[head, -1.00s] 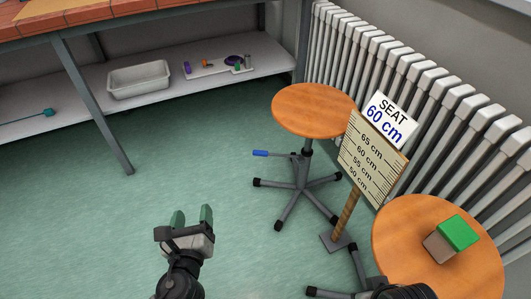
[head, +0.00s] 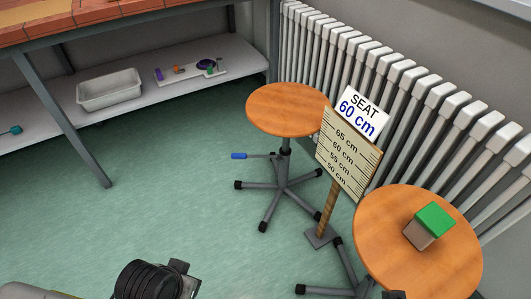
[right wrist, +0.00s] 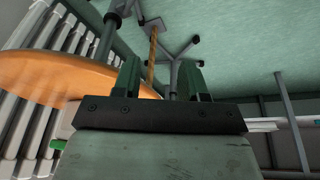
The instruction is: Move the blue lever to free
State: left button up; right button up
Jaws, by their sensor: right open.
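The blue lever (head: 239,156) sticks out to the left on a thin rod from under the far round stool (head: 285,108) in the head view. My left gripper (head: 188,284) is at the bottom left of the head view, apart from the lever; its fingers do not show clearly. My right gripper (right wrist: 159,78) is open with nothing between its fingers in the right wrist view. An orange seat (right wrist: 60,80) lies to its left there. In the head view only a small dark piece shows at the bottom right edge.
A height gauge (head: 347,155) with a "SEAT 60 cm" card (head: 359,113) stands between the stools. The near stool (head: 385,240) bears a green-topped block (head: 434,219). A radiator (head: 410,90) runs behind. A shelf (head: 130,110) holds a white tub (head: 109,90). Floor left of the lever is clear.

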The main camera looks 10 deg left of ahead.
aim_at(233, 155)
jog(key=i+j+z, duration=0.15)
jog(key=j+z, duration=0.15)
jog(key=i+j+z, duration=0.1)
jog(key=j+z, duration=0.2)
jog(key=i+j+z, duration=0.1)
jog(key=j+z, duration=0.2)
